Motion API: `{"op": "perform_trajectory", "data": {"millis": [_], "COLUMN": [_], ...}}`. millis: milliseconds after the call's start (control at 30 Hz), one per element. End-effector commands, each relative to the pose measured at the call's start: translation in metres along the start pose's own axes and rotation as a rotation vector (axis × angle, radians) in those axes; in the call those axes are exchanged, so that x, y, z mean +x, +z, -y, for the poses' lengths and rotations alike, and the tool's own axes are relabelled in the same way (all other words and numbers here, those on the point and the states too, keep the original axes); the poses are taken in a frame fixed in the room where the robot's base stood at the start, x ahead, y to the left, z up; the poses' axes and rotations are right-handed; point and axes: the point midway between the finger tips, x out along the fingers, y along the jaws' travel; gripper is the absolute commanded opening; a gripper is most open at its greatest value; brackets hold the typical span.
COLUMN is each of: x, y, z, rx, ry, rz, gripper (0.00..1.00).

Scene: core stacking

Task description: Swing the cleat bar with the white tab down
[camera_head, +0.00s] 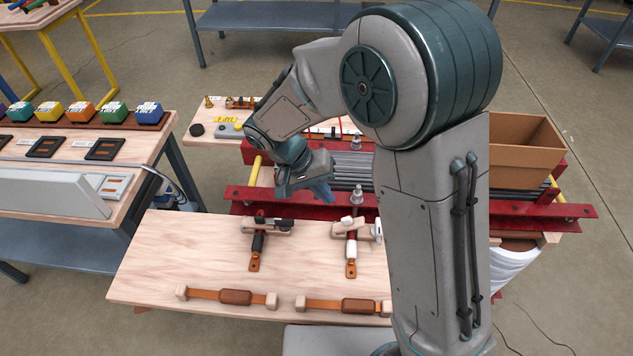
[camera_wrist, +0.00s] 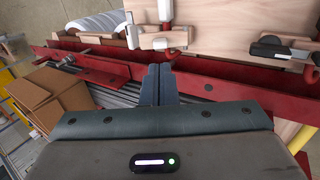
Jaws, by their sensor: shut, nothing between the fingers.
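The cleat with the white parts (camera_head: 351,247) stands near the far edge of the wooden board, right of the middle. Its bar (camera_head: 346,230) lies crosswise, with a pale tab (camera_head: 378,232) at its right end. In the wrist view this cleat's bar (camera_wrist: 150,41) is at the top middle. A second cleat with a black handle (camera_head: 258,244) stands to its left, and its black part (camera_wrist: 272,47) shows at the right of the wrist view. My gripper (camera_head: 328,195) is shut and empty above the red rail, apart from both cleats; its fingertips also show in the wrist view (camera_wrist: 157,72).
The red rails (camera_head: 285,203) and grey stacked sheets (camera_head: 350,172) lie behind the board. A cardboard box (camera_head: 525,150) stands at the right. Two orange straps with brown pads (camera_head: 235,296) lie along the board's front. The wooden board (camera_head: 190,245) is clear at its left.

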Motion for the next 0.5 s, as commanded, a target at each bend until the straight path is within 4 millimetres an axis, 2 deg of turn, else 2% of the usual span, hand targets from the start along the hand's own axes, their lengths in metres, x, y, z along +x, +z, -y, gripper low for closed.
{"op": "perform_trajectory", "data": {"millis": [33,200,333,500], "x": [0.013,0.045,0.061,0.071], "y": [0.001,0.001,0.001,0.0], "z": [0.0,-0.001,0.0,0.0], "rx": [0.0,0.0,-0.001,0.0], "ry": [0.002,0.001,0.0,-0.001], "rz": [0.004,0.004,0.002,0.0], "gripper": [0.0,0.0,0.0,0.0]}}
